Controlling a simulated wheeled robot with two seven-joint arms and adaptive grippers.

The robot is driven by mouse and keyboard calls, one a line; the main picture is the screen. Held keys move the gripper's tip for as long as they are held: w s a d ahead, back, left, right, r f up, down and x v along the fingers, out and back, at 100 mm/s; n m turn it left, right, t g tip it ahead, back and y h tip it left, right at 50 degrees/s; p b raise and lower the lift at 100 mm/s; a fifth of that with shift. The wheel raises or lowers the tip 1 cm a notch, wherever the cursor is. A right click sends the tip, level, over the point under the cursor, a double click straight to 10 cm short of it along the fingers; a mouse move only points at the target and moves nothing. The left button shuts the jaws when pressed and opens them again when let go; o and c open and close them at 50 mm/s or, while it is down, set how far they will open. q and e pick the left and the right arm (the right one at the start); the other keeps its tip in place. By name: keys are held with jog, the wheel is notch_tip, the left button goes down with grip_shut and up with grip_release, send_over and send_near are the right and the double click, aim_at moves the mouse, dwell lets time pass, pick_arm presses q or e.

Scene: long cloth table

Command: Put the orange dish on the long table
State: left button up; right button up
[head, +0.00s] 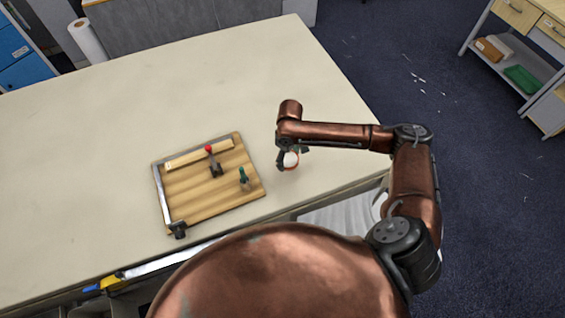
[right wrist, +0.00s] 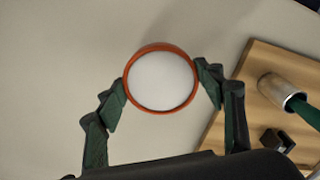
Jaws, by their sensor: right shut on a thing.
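The orange dish (right wrist: 160,80) is a small round dish with an orange rim and a white inside. It sits between the two fingers of my right gripper (right wrist: 165,90), which is shut on it. In the head view the dish (head: 291,160) shows at my right gripper (head: 287,160), over the long table (head: 90,130), right of the wooden board. Whether the dish touches the table top cannot be told. My left gripper is not in view.
A wooden board (head: 190,198) with a metal edge lies left of the dish. A red-topped item (head: 212,160) and a green-handled item (head: 244,178) stand on it. The table's left and far parts are clear. A paper roll (head: 87,40) stands beyond the far edge.

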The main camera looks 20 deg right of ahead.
jog(key=shift+w+a+f, duration=0.65)
jog(key=shift+w+f, duration=0.15)
jog(key=shift+f, duration=0.2)
jog(key=shift+w+a+f, duration=0.15)
jog(key=shift+a+f, duration=0.05)
jog(key=shift+f, duration=0.3)
notch_tip(320, 180, down, 3)
jog(key=shift+r, duration=0.15)
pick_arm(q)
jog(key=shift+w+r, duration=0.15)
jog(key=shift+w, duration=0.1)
pick_arm(e)
jog(key=o, duration=1.7)
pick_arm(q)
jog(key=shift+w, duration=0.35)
